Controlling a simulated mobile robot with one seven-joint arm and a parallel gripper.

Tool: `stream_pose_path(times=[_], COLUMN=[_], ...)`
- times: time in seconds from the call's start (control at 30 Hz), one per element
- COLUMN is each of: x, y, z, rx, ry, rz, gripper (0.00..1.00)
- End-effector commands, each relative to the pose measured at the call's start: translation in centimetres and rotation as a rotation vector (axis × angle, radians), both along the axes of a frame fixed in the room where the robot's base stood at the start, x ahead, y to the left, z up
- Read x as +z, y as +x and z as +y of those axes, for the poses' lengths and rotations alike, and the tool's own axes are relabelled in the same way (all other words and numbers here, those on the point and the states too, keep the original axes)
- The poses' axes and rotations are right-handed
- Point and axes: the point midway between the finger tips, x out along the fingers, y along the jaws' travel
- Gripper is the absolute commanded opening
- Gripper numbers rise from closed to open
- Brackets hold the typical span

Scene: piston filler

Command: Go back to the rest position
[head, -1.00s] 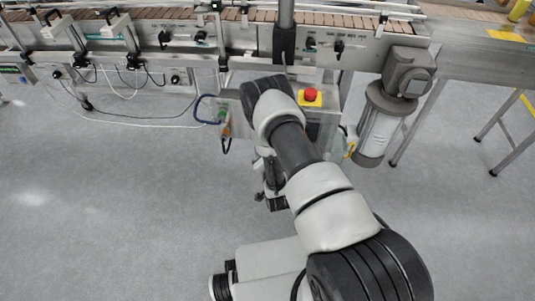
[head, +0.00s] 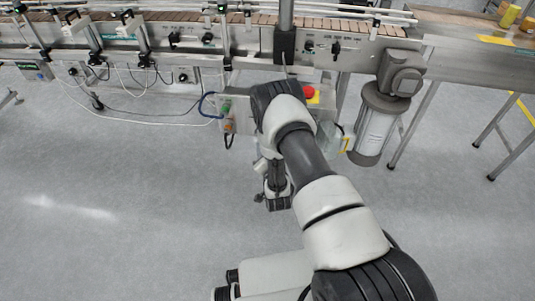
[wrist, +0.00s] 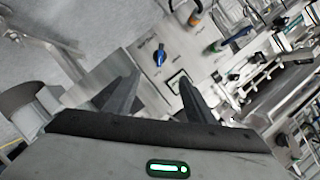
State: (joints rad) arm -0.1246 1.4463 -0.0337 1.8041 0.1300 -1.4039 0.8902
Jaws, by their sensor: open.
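My gripper shows in the wrist view (wrist: 158,92) with its two dark fingers spread apart and nothing between them. A blue switch (wrist: 159,56) on a grey metal panel lies beyond the fingertips, apart from them. In the head view my white and black arm reaches up toward the conveyor, and the gripper end (head: 276,190) hangs low beside the control box, mostly hidden behind the arm. The red emergency button (head: 310,92) on its yellow plate is partly covered by my arm.
The conveyor (head: 180,30) runs across the back. A motor with a pale cylinder (head: 376,125) stands right of my arm. A box with a green button (head: 226,108) is left of it. Cables (head: 150,118) hang below the conveyor. The grey floor (head: 110,210) is clear at left.

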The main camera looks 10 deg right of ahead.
Motion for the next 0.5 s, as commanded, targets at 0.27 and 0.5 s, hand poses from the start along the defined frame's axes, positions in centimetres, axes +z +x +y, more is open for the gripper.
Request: stream_pose_path(times=[0.27,0.5], x=[0.02,0.43], y=[0.02,0.29], z=[0.01,0.02], rx=[0.0,0.0], ry=[0.0,-0.002], rz=[0.0,0.001], gripper=[0.5,0.5])
